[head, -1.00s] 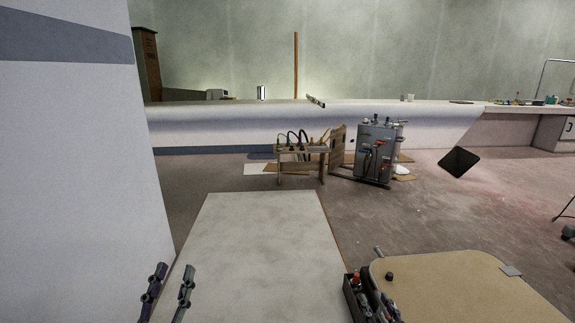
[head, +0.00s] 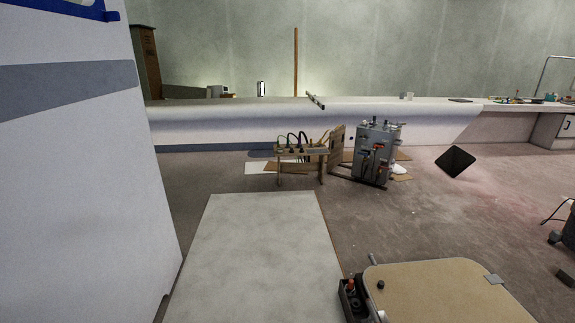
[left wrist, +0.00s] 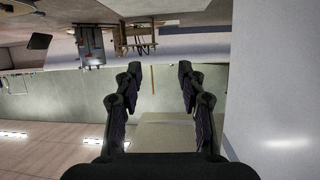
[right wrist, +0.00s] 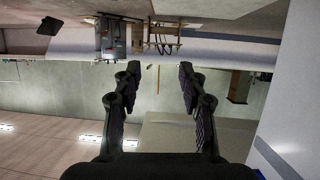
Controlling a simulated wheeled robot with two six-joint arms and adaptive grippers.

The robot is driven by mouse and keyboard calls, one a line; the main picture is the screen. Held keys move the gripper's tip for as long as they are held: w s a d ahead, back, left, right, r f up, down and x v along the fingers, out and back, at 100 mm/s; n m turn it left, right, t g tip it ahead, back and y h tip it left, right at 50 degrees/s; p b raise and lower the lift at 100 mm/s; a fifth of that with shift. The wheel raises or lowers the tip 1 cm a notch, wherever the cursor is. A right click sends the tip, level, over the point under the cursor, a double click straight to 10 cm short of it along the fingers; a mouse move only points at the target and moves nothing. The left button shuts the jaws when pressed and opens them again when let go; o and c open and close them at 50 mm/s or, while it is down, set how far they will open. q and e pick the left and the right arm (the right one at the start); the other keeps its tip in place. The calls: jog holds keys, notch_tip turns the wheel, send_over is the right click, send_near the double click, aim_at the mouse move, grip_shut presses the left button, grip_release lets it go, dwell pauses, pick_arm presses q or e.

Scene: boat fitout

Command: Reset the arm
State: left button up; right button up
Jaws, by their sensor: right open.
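My left gripper (left wrist: 160,72) is open in the left wrist view, its two dark fingers spread apart with nothing between them. My right gripper (right wrist: 160,72) is open and empty in the right wrist view, its fingers also well apart. Both wrist views show the room upside down, and neither gripper touches anything there. Neither gripper shows in the head view.
A pale flat board (head: 255,255) lies ahead, with a tan-topped panel (head: 435,290) and a small dark box (head: 352,300) at its right. A white wall (head: 85,180) stands close on the left. A grey metal unit (head: 375,155) and wooden stand (head: 302,158) are farther off; floor between is clear.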

pick_arm(q)
jog(key=s+a+f+g+p, duration=0.1)
jog(key=s+f+g+p, duration=0.2)
jog(key=s+p, duration=0.4)
jog(key=s+a+f+g+p, duration=0.2)
jog(key=s+g+p, duration=0.3)
jog(key=s, duration=1.1)
jog(key=s+a+f+g+y+p, duration=0.1)
jog(key=s+f+g+p, duration=0.3)
jog(key=s+p, duration=0.5)
jog(key=s, duration=0.3)
jog(key=shift+s+a+f, duration=0.15)
jog(key=shift+s+f, duration=0.1)
jog(key=shift+f, duration=0.05)
pick_arm(e)
jog(key=s+d+f+g, duration=0.1)
jog(key=s+f+g, duration=0.2)
jog(key=s, duration=0.8)
jog(key=s+d+f+g, duration=0.2)
jog(key=s+g, duration=0.3)
jog(key=s, duration=0.7)
jog(key=s+d+f+g+h, duration=0.1)
jog(key=s+f+g, duration=0.3)
jog(key=s, duration=0.8)
jog(key=shift+s+d+f, duration=0.15)
jog(key=shift+s+f, duration=0.1)
jog(key=shift+f, duration=0.05)
jog(key=shift+c, duration=0.5)
